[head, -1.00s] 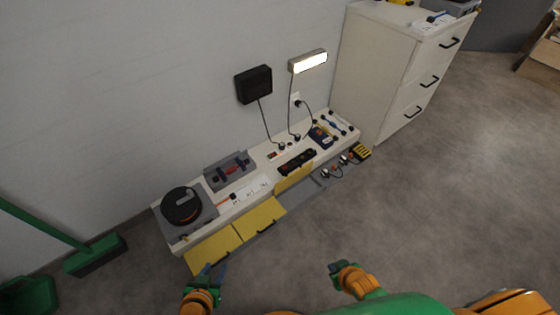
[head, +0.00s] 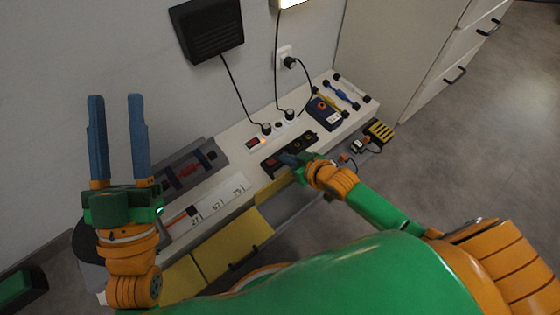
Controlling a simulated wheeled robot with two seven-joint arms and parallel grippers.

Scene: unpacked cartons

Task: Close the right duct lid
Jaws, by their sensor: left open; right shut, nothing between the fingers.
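The right duct lid (head: 274,194) is a yellow panel standing raised along the front of the white bench, beside the grey open duct (head: 290,212). My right gripper (head: 287,158) is shut and empty at the upper edge of this lid, by the black power strip. It hides part of the lid, and I cannot tell whether it touches it. A flat yellow lid (head: 236,245) with a dark handle lies further left. My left gripper (head: 116,98) is open and empty, fingers pointing up, over the left part of the bench.
The bench (head: 235,140) holds a black power strip (head: 278,165), a grey tray (head: 210,168), a blue device (head: 325,114) and plugged cables. A yellow-black block (head: 379,132) and small plugs lie on the right. A white cabinet (head: 400,60) stands behind. Floor at right is clear.

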